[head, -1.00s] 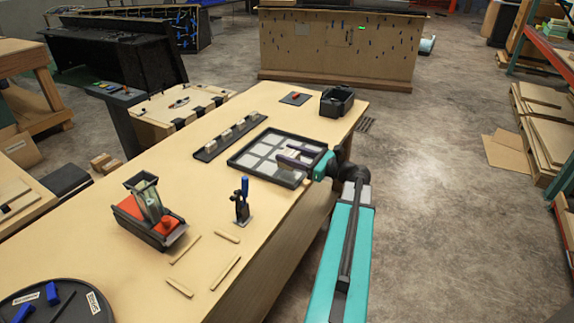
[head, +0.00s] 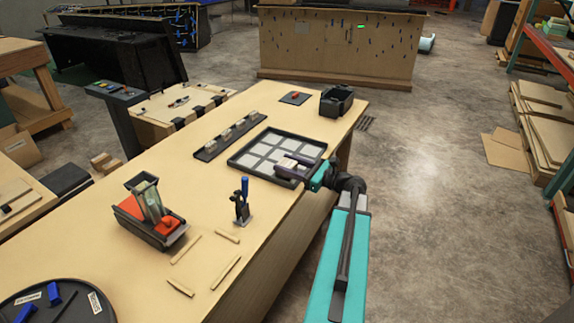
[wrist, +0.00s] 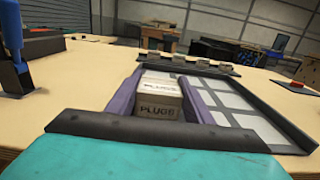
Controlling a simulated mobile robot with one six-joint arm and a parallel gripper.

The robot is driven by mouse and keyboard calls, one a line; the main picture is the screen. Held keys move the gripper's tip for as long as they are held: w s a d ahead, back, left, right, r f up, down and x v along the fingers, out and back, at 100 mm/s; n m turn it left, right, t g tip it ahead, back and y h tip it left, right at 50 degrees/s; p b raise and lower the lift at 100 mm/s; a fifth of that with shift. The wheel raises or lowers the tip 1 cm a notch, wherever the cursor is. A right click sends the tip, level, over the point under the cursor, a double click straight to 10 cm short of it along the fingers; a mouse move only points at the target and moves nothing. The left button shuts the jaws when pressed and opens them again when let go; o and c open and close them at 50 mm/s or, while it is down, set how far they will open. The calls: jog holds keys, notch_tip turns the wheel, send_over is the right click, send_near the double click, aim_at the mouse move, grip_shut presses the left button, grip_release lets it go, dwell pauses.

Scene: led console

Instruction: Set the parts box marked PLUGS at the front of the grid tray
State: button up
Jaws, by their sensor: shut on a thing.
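The parts box marked PLUGS (wrist: 160,106) is a small pale box with dark lettering facing the wrist camera. My gripper (head: 289,166) is shut on it, with a purple finger on each side in the wrist view (wrist: 158,98). The grid tray (head: 233,164) is dark-rimmed with pale square cells; it also shows in the wrist view (wrist: 275,118). The box is over the front right part of the tray in the head view. I cannot tell whether its underside touches the tray.
A black clamp with a blue handle (head: 242,203) stands left of the tray. A dark strip with several small boxes (head: 210,150) lies behind it. A black bin (head: 336,101) stands at the far end. An orange-and-black device (head: 147,215) stands nearer on the table.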

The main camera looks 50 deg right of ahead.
jog(key=o, duration=1.1)
jog(key=shift+r, duration=0.15)
jog(key=b+v, duration=0.2)
jog(key=v, duration=1)
jog(key=shift+s, duration=0.1)
